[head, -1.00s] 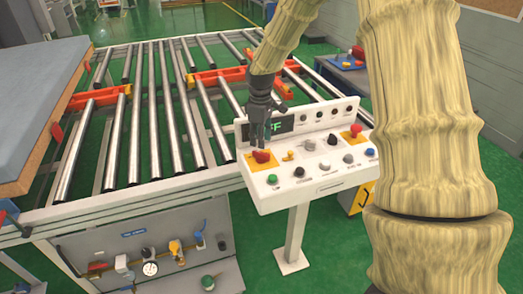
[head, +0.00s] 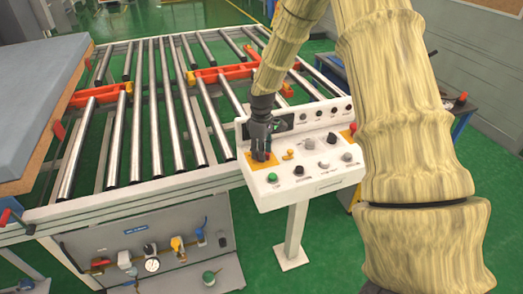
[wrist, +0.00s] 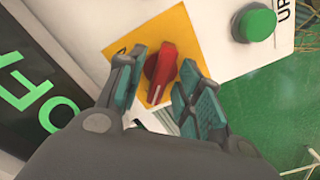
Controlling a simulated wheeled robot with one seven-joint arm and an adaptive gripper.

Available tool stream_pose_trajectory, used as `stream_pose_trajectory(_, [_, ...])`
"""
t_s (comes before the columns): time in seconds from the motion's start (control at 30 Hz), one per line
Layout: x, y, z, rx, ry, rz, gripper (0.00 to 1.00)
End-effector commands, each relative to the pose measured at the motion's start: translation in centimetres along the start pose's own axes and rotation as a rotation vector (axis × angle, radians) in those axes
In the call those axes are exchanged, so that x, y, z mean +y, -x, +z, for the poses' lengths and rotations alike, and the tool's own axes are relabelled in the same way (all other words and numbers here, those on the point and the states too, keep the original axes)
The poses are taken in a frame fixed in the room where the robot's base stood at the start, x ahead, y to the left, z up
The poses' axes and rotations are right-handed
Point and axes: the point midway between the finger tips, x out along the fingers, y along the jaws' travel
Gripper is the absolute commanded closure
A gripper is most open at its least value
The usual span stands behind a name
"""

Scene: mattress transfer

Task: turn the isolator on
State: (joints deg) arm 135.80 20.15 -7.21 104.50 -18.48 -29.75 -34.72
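The isolator is a red rotary knob (wrist: 160,72) on a yellow plate (wrist: 185,38) at the left of the white control panel (head: 312,178). In the wrist view my gripper (wrist: 165,85) has its two teal-padded fingers apart, one on each side of the knob. A gap shows between the knob and the right finger; the left finger is very close to the knob, and I cannot tell whether it touches. In the head view my gripper (head: 261,155) comes down over the yellow plate and mostly hides the knob. The panel's display (wrist: 38,95) shows green letters reading OFF.
A green button (wrist: 258,24) sits beside the yellow plate. Several other knobs and buttons (head: 323,164) cover the panel. The roller conveyor (head: 150,120) is behind and left, with a mattress-like grey block (head: 40,85) at far left. Green floor is open around the panel post (head: 293,235).

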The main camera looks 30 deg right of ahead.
Motion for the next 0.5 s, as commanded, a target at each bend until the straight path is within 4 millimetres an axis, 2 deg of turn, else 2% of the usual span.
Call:
stream_pose_trajectory(0.03, [0.00, 0.01, 0.00, 0.000, 0.000, 0.000, 0.73])
stream_pose_trajectory(0.17, [0.01, 0.02, 0.00, 0.000, 0.000, 0.000, 0.97])
stream_pose_trajectory(0.2, [0.01, 0.02, 0.01, 0.000, 0.000, 0.000, 1.00])
stream_pose_trajectory(0.5, [0.06, 0.07, -0.02, 0.000, -0.015, 0.001, 1.00])
